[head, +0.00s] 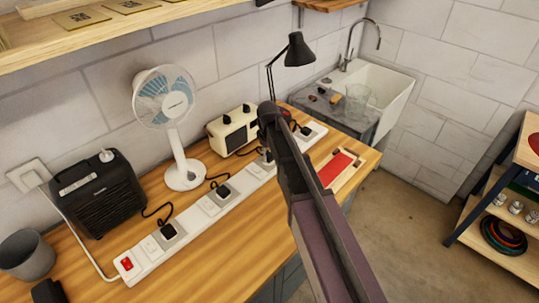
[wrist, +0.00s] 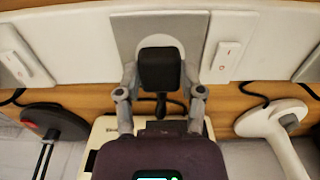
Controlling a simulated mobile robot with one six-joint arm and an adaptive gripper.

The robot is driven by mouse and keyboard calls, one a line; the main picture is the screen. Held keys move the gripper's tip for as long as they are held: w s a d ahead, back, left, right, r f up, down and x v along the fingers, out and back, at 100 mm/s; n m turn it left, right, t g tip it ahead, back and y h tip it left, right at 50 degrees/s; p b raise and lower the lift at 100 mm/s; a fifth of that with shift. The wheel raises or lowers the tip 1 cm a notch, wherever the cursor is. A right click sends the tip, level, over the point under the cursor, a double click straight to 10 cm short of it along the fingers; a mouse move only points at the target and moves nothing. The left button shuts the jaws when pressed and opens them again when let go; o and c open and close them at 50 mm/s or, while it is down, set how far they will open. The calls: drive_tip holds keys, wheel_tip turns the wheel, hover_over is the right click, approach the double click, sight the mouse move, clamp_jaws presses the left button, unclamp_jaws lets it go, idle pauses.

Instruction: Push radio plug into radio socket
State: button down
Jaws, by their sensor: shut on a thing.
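In the wrist view the radio plug (wrist: 160,68), a black block with a dark cord below it, is between the two fingers of my gripper (wrist: 160,82). My gripper is shut on its sides. The plug is in front of the grey socket plate (wrist: 126,32), and part of the round pale socket face shows past it. The plug hides the contact, so I cannot tell how deep it sits. The cream radio (head: 233,130) stands behind the strip in the head view and shows partly beneath my gripper in the wrist view (wrist: 104,130).
The white power strip (head: 203,209) runs along the bench with other black plugs (head: 224,190) in it. A fan (head: 184,172), a black appliance (head: 98,198) and a lamp (head: 298,52) stand behind it. A red-topped tray (head: 337,168) lies at the right.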

drive_tip(key=shift+f+b, duration=0.45)
idle(0.8)
drive_tip(key=shift+c, duration=0.7)
unclamp_jaws()
drive_tip(key=shift+s, duration=0.1)
drive_tip(key=s+d+m, duration=0.3)
drive_tip(key=s+d, duration=0.2)
drive_tip(key=s, duration=0.1)
drive_tip(key=s+d+m, duration=0.3)
drive_tip(key=s+d, duration=0.2)
drive_tip(key=s, duration=0.2)
drive_tip(key=s+d+m, duration=0.3)
drive_tip(key=s+d, duration=0.3)
drive_tip(key=s, duration=0.1)
